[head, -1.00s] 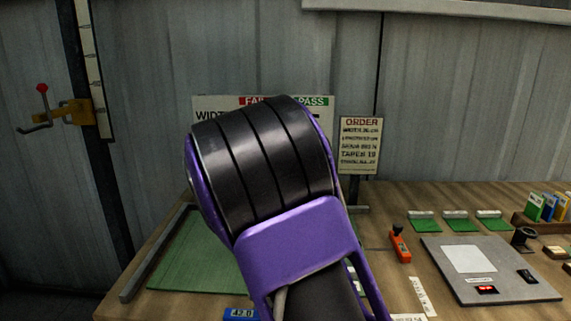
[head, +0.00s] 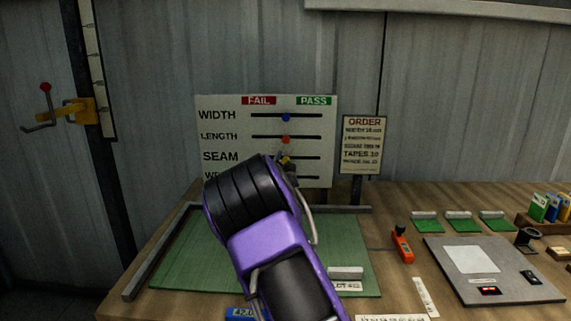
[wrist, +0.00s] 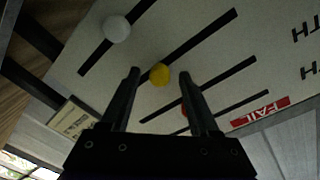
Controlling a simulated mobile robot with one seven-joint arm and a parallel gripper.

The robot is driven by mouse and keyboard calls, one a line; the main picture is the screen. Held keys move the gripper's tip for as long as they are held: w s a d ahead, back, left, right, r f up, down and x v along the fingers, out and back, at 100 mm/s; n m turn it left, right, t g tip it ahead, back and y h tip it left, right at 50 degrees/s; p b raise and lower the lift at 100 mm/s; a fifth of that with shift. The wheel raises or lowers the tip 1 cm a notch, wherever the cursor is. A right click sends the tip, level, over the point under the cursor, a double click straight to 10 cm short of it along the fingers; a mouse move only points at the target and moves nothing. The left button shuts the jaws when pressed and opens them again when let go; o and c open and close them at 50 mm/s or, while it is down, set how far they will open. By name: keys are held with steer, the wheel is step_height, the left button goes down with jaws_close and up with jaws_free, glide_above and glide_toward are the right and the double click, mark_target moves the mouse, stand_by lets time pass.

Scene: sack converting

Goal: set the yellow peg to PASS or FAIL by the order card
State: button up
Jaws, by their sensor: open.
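The white board (head: 225,102) stands at the back of the bench, with FAIL on the left and PASS on the right above slotted rows. The yellow peg (head: 285,160) sits near the middle of the SEAM slot. My gripper (head: 289,168) is at the board by this peg. In the wrist view, the open fingers (wrist: 160,74) straddle the yellow peg (wrist: 160,74), with gaps visible on both sides. The order card (head: 362,146) stands right of the board; most of its small text is unclear, though one line seems to read TAPES 10. My arm hides the lower board.
A blue peg (head: 286,117) and a red-orange peg (head: 286,140) sit mid-slot in the WIDTH and LENGTH rows. A white peg (wrist: 117,29) is on the other side of the yellow one. A green mat (head: 185,265), an orange tool (head: 401,245) and a grey plate (head: 510,282) lie on the bench.

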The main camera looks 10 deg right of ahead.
jaws_close()
stand_by(0.3)
stand_by(1.1)
